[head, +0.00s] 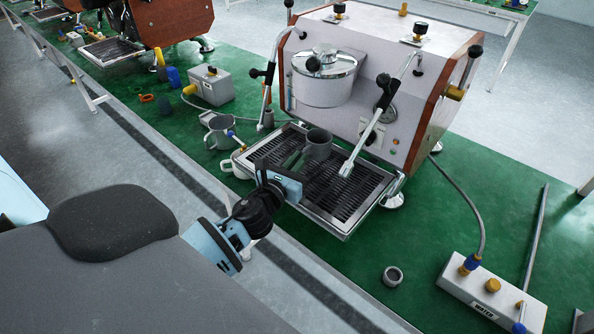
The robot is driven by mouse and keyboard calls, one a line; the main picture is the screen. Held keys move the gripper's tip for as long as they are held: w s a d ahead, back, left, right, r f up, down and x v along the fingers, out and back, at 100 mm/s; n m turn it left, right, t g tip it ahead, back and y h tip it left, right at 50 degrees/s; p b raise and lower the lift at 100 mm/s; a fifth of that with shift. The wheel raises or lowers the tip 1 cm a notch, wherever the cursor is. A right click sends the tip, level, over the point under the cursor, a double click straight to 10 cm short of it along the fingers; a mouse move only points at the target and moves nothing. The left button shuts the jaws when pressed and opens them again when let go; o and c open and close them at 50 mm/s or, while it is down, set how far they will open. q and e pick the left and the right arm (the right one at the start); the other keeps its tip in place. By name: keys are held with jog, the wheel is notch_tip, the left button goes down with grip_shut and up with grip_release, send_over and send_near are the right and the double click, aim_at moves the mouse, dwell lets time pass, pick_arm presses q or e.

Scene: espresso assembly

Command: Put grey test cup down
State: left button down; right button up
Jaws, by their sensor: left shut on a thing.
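The grey test cup (318,143) is at the drip tray (345,217) of the espresso machine, near the tray's middle. It looks upright, with its handle side towards my gripper. My left gripper (298,168) reaches in from the lower left and is shut on the cup at its near left side. The gripper's blue body hides part of the handle and the tray behind it. I cannot tell whether the cup's base touches the grate. My right gripper is not in view.
The espresso machine (345,35) stands behind the tray, its steam wand (362,150) just right of the cup. A metal jug (222,131) and a white cup (241,165) stand left. A small grey ring (393,275) and the water box (490,290) are right, with green mat free between.

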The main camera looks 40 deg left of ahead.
pick_arm(q)
notch_tip(320, 180, down, 4)
jog(key=shift+r+b, duration=0.1)
jog(key=shift+b, duration=0.75)
jog(key=shift+r, duration=0.15)
jog(key=c, duration=1.5)
grip_release()
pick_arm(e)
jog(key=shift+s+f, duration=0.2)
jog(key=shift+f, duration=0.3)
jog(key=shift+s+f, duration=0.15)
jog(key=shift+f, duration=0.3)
